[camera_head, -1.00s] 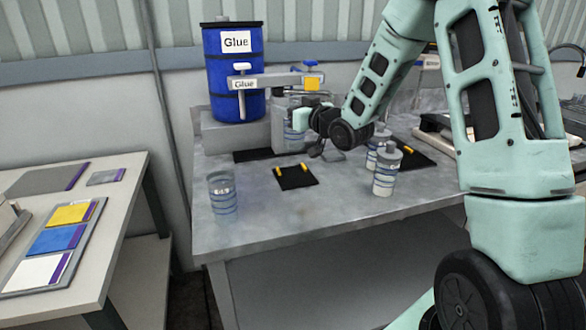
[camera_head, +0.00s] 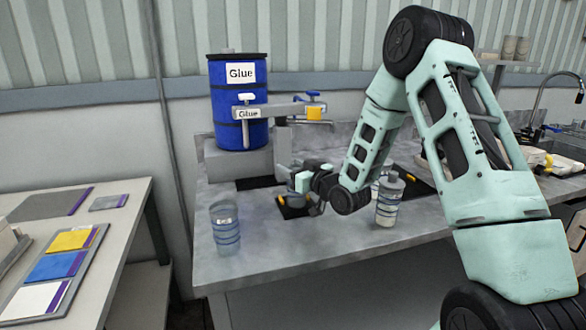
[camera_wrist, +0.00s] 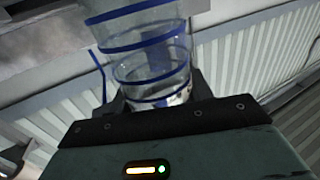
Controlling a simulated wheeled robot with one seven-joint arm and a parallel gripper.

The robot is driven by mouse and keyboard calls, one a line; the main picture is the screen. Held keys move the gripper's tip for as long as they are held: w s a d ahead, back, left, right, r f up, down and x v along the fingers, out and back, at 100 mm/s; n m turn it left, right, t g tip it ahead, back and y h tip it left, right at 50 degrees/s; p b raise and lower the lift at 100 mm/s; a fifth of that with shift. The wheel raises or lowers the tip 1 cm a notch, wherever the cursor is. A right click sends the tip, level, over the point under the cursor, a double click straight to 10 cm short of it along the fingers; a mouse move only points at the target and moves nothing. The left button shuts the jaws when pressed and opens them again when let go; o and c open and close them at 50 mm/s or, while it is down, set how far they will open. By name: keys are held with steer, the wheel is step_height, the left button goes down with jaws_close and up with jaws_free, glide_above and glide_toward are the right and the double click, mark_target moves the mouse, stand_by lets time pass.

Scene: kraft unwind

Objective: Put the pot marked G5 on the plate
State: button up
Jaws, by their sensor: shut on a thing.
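My gripper (camera_wrist: 155,97) is shut on a clear pot with blue bands (camera_wrist: 150,70), which fills the space between the fingers in the wrist view. In the head view my gripper (camera_head: 296,184) is low over the bench, at the black plate with yellow marks (camera_head: 288,211). The gripper and wrist cover most of that plate. I cannot tell whether the held pot touches it. No G5 mark is readable on the pot. Another clear blue-banded pot (camera_head: 225,232) stands upright at the bench's left front.
A capped bottle (camera_head: 388,204) stands right of my wrist, with another partly hidden behind it. The blue glue drum (camera_head: 240,100) and its tap (camera_head: 314,112) are behind. The bench front (camera_head: 300,245) is clear. A side table (camera_head: 125,215) with coloured swatches is at left.

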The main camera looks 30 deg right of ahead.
steer(key=o, duration=0.9)
steer(key=shift+f, duration=0.2)
steer(key=o, duration=0.4)
